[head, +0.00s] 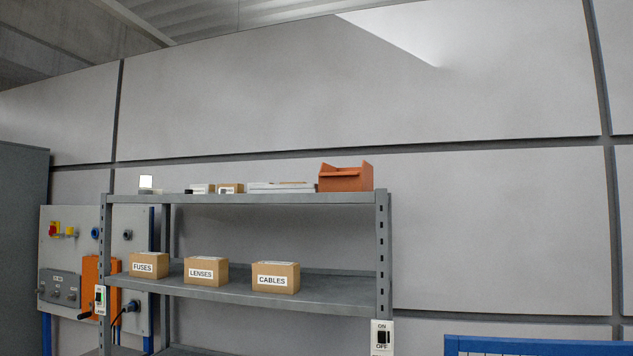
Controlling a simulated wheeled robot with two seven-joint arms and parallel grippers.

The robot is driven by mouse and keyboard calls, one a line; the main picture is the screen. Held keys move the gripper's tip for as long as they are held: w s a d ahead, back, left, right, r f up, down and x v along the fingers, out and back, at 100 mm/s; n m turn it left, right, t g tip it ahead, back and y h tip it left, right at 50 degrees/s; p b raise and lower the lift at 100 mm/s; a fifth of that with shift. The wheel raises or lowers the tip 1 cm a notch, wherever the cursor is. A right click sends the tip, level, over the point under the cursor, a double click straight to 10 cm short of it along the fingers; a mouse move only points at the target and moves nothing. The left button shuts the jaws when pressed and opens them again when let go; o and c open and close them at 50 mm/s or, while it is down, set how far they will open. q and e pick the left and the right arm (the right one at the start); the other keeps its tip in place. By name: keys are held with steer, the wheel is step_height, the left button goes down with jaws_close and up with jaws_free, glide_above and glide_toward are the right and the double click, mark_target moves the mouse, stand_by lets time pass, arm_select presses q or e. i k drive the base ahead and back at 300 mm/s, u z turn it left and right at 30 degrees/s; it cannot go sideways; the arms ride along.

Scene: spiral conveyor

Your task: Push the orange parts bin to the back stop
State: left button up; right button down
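The orange parts bin (345,178) sits on the top shelf (240,199) of a grey metal rack, at its right end beside the right upright. Its low, open front faces me. The shelf is near my eye level, so its surface and any back stop are hidden. I cannot tell how far the bin is from the shelf's back edge. Neither of my grippers is in view.
Small boxes and flat white items (280,187) stand left of the bin. The lower shelf holds cartons marked FUSES (149,264), LENSES (206,271) and CABLES (275,277). A control panel (62,250) is at left, a blue rail (535,347) at lower right.

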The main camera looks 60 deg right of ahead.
mark_target(330, 179)
steer(key=z, duration=0.05)
steer(key=i, duration=1.75)
steer(key=z, duration=1.4)
steer(key=i, duration=1)
steer(key=z, duration=1.1)
